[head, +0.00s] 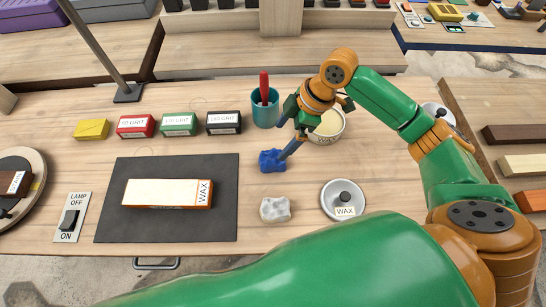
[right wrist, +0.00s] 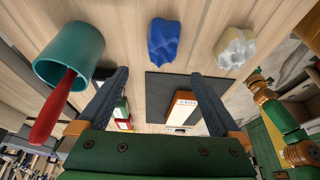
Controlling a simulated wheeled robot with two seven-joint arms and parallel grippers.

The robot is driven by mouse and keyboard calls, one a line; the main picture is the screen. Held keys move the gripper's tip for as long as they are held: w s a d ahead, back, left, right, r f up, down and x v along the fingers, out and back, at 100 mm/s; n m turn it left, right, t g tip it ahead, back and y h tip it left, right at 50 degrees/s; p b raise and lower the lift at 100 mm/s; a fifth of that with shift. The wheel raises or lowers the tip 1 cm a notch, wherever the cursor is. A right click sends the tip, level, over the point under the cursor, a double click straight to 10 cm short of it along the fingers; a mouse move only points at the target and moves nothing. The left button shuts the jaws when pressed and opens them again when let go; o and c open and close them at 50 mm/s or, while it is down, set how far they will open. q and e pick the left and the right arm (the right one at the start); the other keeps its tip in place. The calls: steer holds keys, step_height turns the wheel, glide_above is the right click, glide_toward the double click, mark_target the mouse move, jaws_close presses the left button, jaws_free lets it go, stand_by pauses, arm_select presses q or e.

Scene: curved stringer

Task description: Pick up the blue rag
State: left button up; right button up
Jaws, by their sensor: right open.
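The blue rag (head: 271,161) lies crumpled on the wooden workbench, right of the dark mat. In the right wrist view the blue rag (right wrist: 164,41) lies beyond the fingertips, roughly centred between the two fingers. My right gripper (head: 288,147) reaches down from the right, its fingertips by the rag's upper right side in the head view. In its wrist view the right gripper (right wrist: 158,74) is open with nothing between its fingers. Whether a finger touches the rag cannot be told. My left gripper is not in view.
A teal cup (head: 265,112) with a red-handled tool stands close behind the rag. A cream tub (head: 328,128) is partly hidden by my gripper. A grey-white lump (head: 275,209) and a wax tin (head: 343,199) lie in front. The dark mat (head: 120,228) holds a wax-labelled block.

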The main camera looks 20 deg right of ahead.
mark_target(275, 155)
steer(key=f, duration=0.1)
steer(key=f+b, duration=0.2)
steer(key=shift+s+a, duration=0.1)
steer(key=shift+s, duration=0.15)
steer(key=p+x, duration=0.1)
steer(key=x, duration=0.5)
steer(key=shift+w+a+f, duration=0.1)
steer(key=shift+a+f, duration=0.1)
steer(key=shift+f, duration=0.25)
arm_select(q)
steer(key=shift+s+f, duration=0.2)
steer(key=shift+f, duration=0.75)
arm_select(e)
steer(key=c, duration=1.3)
steer(key=shift+r, duration=0.1)
